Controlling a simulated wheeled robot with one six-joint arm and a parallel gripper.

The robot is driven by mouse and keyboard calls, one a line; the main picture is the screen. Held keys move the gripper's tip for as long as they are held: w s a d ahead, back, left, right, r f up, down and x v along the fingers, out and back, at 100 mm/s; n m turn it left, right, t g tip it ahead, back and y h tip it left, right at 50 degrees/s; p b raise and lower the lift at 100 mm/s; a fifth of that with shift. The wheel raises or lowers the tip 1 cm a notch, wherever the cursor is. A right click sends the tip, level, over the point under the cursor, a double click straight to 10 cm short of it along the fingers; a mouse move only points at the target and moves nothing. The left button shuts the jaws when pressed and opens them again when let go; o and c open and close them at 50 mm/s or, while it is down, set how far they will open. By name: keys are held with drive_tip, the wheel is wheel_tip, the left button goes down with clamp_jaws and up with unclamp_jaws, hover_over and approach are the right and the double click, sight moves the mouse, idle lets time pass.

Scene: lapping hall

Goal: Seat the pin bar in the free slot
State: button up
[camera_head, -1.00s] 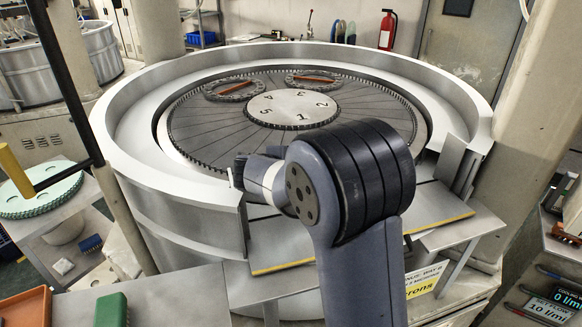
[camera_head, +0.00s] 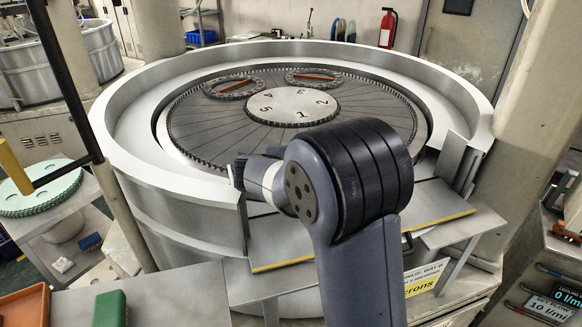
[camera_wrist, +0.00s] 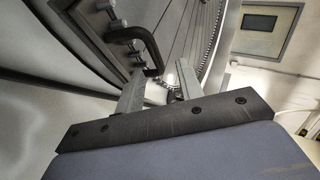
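In the wrist view, a dark bar with several bright metal pins and a black U-shaped handle (camera_wrist: 147,42), which looks like the pin bar (camera_wrist: 92,20), runs slantwise at upper left, just beyond my fingers. My gripper (camera_wrist: 163,82) has its two grey fingers apart; the handle's lower end shows near the gap, and I cannot tell if it touches a finger. In the head view my gripper (camera_head: 246,172) is at the near rim of the round machine, largely hidden behind my wrist. I cannot make out the free slot.
The big steel tub (camera_head: 130,170) surrounds a dark toothed plate (camera_head: 200,130) with a numbered centre disc (camera_head: 293,107) and two round carriers. A yellow-edged shelf (camera_head: 440,207) crosses the front opening. A green block (camera_head: 110,309) and an orange tray (camera_head: 25,305) are at lower left.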

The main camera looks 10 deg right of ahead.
drive_tip(key=shift+s+f, duration=0.1)
drive_tip(key=shift+f, duration=0.1)
drive_tip(key=b+v, duration=0.1)
drive_tip(key=v, duration=1)
drive_tip(key=shift+b, duration=0.3)
drive_tip(key=shift+r, duration=0.15)
drive_tip(key=shift+c, duration=0.3)
